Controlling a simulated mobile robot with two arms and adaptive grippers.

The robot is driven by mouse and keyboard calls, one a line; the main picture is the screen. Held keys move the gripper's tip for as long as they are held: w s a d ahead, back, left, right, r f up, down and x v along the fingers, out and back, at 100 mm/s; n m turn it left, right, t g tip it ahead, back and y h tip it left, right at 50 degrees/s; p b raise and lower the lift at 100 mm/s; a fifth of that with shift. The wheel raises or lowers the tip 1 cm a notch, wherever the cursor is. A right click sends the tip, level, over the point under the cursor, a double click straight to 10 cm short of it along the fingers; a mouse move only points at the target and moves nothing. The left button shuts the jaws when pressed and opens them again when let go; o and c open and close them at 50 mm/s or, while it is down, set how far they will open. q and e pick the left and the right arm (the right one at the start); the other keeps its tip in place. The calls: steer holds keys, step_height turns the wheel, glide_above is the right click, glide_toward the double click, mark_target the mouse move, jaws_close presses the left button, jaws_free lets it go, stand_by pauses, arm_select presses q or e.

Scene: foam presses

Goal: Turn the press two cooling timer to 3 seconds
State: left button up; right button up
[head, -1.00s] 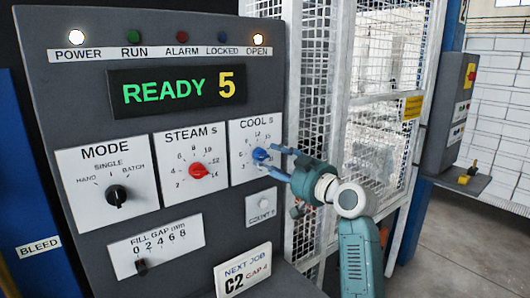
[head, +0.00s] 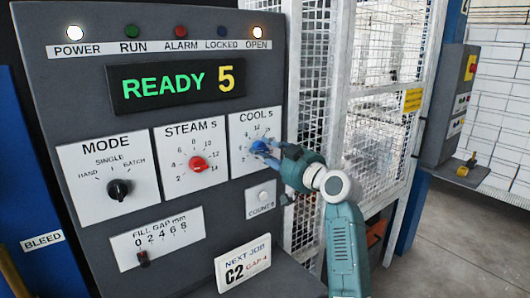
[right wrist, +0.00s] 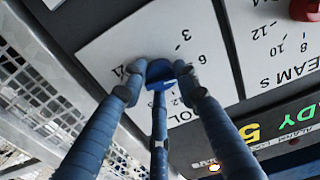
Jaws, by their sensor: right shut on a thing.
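The blue cooling timer knob (head: 259,147) sits on the white COOL s plate (head: 245,126) at the right of the grey panel. My right gripper (head: 272,152) has its fingers closed around the knob. In the right wrist view the blue fingers (right wrist: 160,72) grip the knob (right wrist: 158,72) from both sides, with the plate upside down behind. The numbers 3 and 6 show there; the fingers hide part of the dial, and I cannot read the setting surely. My left gripper is not in view.
The display (head: 177,88) reads READY 5. The red STEAM knob (head: 198,164), black MODE knob (head: 118,190) and COUNT button (head: 262,196) are close by. A NEXT JOB card (head: 243,263) reads C2 GAP 4. A white mesh guard (head: 382,130) stands at the right.

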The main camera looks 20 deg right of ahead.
steer(key=shift+f+n+b, duration=0.2)
steer(key=shift+n+b, duration=1.6)
steer(key=shift+n, duration=0.15)
steer(key=shift+f+n+b, duration=0.2)
steer(key=shift+n+b, duration=1.55)
steer(key=shift+n, duration=0.2)
steer(key=o, duration=1.1)
steer(key=shift+r, duration=0.15)
steer(key=shift+s, duration=0.1)
steer(key=v, duration=1.2)
